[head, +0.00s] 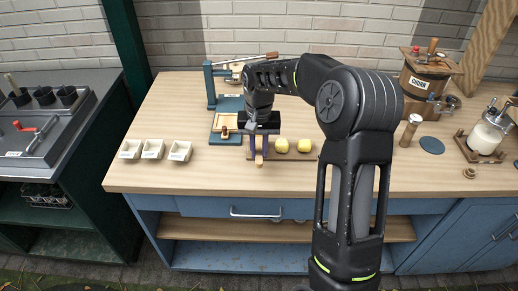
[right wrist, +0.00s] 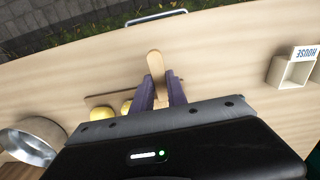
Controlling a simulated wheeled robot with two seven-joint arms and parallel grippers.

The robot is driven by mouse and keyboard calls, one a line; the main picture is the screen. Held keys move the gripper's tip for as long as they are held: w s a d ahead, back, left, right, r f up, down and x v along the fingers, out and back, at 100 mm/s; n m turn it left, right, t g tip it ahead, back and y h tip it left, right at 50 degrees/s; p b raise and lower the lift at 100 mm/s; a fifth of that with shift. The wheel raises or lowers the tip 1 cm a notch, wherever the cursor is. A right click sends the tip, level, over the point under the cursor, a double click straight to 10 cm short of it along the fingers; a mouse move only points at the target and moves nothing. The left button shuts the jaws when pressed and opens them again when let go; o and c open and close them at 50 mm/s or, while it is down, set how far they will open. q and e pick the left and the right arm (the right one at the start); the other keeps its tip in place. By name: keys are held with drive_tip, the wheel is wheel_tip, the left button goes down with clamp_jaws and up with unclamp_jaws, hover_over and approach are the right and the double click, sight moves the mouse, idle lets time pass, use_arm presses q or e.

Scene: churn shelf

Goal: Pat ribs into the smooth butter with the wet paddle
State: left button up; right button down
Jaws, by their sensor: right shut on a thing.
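My right gripper (head: 259,157) is over the worktop left of the butter, its purple fingers pointing down. It is shut on a pale wooden paddle (right wrist: 155,62), whose end sticks out beyond the fingertips; it also shows in the head view (head: 259,161). Two yellow butter lumps (head: 281,146) (head: 304,146) sit on a thin wooden board just right of the gripper. They also show in the right wrist view (right wrist: 102,113), partly hidden by my gripper. Ribs on the butter and wetness on the paddle are too small to tell. My left gripper is not in view.
Three small white boxes (head: 180,151) stand to the left. A churn (head: 425,76), a dark blue disc (head: 432,145) and a jar (head: 487,134) are at the right. The front worktop is clear.

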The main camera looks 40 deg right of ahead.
drive_tip(key=shift+s+f, duration=0.1)
drive_tip(key=shift+f, duration=0.35)
idle(1.4)
drive_tip(key=shift+r+p, duration=2.3)
drive_tip(key=shift+r, duration=1.3)
drive_tip(key=shift+f+b, duration=0.35)
drive_tip(key=shift+f, duration=0.15)
drive_tip(key=shift+f+b, duration=1.5)
drive_tip(key=shift+f, duration=0.75)
drive_tip(key=shift+f+b, duration=0.45)
drive_tip(key=shift+f, duration=0.35)
